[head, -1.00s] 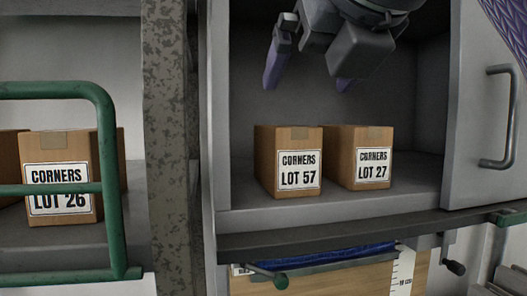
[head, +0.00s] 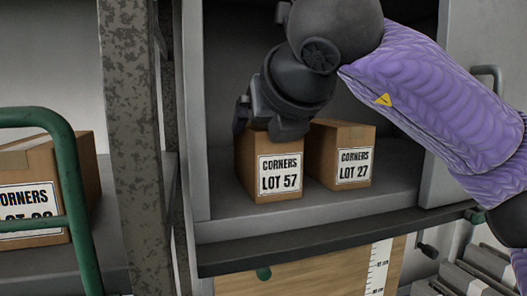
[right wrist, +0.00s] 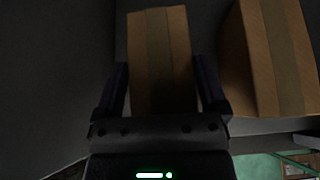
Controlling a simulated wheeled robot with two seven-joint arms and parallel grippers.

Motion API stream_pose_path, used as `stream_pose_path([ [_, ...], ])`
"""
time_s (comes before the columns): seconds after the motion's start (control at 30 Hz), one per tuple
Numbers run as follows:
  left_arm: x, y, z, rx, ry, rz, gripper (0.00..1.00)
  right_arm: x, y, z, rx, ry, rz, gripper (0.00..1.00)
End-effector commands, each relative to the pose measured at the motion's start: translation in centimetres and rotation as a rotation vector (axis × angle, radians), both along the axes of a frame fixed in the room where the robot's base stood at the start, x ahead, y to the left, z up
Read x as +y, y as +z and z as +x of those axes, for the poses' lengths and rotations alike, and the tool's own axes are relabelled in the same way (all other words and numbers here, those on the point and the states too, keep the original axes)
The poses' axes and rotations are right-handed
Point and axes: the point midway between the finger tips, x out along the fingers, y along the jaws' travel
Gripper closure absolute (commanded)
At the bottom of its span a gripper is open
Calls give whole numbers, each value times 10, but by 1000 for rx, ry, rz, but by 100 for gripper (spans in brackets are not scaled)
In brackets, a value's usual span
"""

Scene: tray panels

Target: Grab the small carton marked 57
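The small brown carton marked LOT 57 (head: 280,178) stands upright in the grey compartment, on its floor. My right gripper (head: 272,128) is over its top from above and hides part of that top. In the right wrist view the carton's taped top (right wrist: 161,60) lies between the two dark fingers of the right gripper (right wrist: 161,85), one along each side. A narrow dark gap shows beside the left finger; contact on the right side is unclear. The fingers look wide apart. My left gripper is not in view.
A similar carton marked LOT 27 (head: 353,168) stands close to the right. Another carton (head: 40,165) sits at the left behind a green rail (head: 72,185). A speckled post (head: 142,120) separates the two bays. The compartment has a front ledge (head: 330,240).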

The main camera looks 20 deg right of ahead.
Motion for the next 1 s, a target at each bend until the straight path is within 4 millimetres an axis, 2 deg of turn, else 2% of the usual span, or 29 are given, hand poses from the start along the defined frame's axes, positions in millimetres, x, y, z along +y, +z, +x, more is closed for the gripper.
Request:
stream_pose_path([
  [0.03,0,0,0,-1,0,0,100,0,0,0,0,0,0,21],
  [0.3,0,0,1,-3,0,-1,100,0,0,0,0,0,0,78],
  [0.37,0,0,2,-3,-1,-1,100,0,1,0,-1,0,0,88],
  [0.67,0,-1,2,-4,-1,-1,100,0,4,0,-2,1,1,88],
  [0.77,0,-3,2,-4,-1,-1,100,0,12,0,-2,0,2,88],
  [0.93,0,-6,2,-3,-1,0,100,1,36,-1,-3,1,3,88],
  [1.0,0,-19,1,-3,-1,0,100,0,32,-15,-5,2,0,88],
])
